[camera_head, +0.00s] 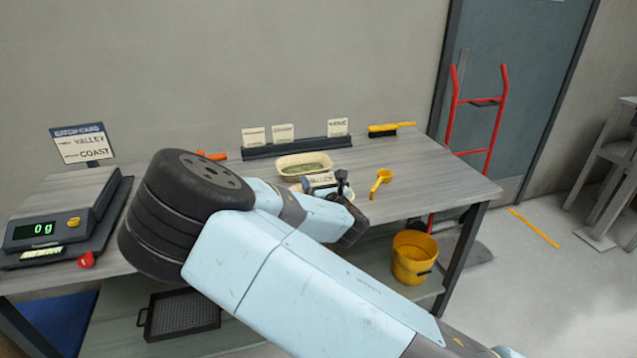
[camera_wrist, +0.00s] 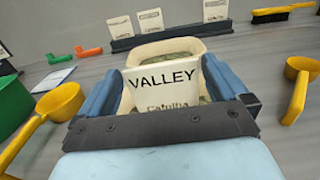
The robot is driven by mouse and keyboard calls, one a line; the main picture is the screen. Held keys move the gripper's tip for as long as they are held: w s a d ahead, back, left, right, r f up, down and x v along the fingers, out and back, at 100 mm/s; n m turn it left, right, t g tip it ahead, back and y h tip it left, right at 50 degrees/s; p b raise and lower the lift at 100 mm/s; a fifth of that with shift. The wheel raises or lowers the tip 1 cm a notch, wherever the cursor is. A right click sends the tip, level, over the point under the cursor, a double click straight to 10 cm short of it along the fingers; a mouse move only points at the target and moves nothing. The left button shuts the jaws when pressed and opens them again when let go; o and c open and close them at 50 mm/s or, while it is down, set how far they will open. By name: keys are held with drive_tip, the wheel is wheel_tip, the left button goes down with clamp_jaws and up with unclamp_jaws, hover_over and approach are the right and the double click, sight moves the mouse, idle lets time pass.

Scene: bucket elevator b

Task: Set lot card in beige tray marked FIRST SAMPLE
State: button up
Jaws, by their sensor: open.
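A white lot card (camera_wrist: 165,84) printed VALLEY, with a smaller line partly cut off below, stands upright between the fingers of my gripper (camera_wrist: 164,92) in the wrist view. The fingers are open on either side of it. A beige tray (camera_wrist: 148,54) with green beans in it lies directly behind the card. I cannot tell whether the card rests inside the tray or in front of it. The beige tray (camera_head: 283,171) also shows in the head view, just beyond my gripper (camera_head: 325,184). No FIRST SAMPLE marking is readable.
A black rack (camera_head: 297,147) with three upright cards stands behind the tray. A yellow scoop (camera_head: 383,177) lies to the right, a yellow brush (camera_head: 390,129) at the back. A scale (camera_head: 60,220) and a batch card sign (camera_head: 83,144) stand left.

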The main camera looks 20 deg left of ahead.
wheel_tip(320, 180, up, 7)
idle(0.5)
drive_tip(key=shift+f, duration=0.1)
